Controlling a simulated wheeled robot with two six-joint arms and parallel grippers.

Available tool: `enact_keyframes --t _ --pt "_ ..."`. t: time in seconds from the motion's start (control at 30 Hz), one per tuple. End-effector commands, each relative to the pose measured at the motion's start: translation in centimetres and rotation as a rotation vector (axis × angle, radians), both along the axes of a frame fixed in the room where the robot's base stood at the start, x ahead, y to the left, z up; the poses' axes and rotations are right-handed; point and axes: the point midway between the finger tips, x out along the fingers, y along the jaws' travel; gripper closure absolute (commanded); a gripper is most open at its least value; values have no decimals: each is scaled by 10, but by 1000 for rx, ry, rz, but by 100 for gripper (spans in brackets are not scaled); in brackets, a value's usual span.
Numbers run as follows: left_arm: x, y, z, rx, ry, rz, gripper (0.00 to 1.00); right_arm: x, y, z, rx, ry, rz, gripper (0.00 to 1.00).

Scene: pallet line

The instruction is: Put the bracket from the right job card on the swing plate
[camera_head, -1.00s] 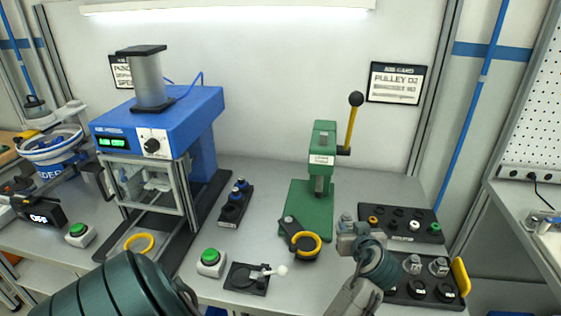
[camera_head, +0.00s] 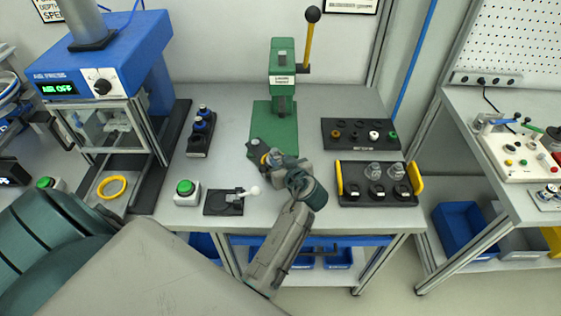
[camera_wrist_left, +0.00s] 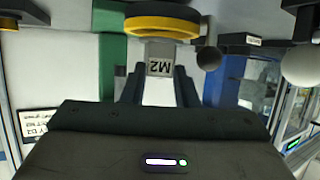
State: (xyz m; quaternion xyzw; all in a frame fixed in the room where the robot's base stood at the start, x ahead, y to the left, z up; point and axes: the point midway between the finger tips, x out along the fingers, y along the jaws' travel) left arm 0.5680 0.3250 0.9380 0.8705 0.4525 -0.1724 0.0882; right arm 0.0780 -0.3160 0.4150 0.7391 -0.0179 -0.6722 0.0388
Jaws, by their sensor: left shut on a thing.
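My left gripper (camera_head: 272,160) is at the front of the green press, over the swing plate (camera_head: 253,148), and hides most of it. In the left wrist view the gripper's two dark fingers are shut on a light grey bracket (camera_wrist_left: 160,66) marked M2. The swing plate's yellow ring (camera_wrist_left: 162,28) is just beyond the bracket; I cannot tell whether they touch. The right job card (camera_head: 350,5) is mostly cut off at the top edge. My right gripper is not in view.
The green press (camera_head: 283,70) stands behind the gripper. A bracket tray (camera_head: 345,168) with two clear grey brackets and yellow handles, and a pulley tray (camera_head: 358,121), are to the right. A green button (camera_head: 186,187) and a white-knobbed lever (camera_head: 250,191) are in front left.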

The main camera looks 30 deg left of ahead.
Motion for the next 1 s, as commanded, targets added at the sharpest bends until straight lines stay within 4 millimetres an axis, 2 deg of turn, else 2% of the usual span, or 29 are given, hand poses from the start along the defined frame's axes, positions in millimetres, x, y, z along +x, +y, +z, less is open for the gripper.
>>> enact_keyframes --t 0.13,0.5,0.53,0.57,1.0 --pt "0 1 -11 3 -1 0 100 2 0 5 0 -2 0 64" --pt "0 0 -17 2 -3 -1 100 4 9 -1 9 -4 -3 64" --pt "0 0 -17 0 -2 -1 71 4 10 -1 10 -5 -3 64" --pt "0 0 -16 0 -2 -1 65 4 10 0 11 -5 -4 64" --pt "0 0 -10 0 -1 0 64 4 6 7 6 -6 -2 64"
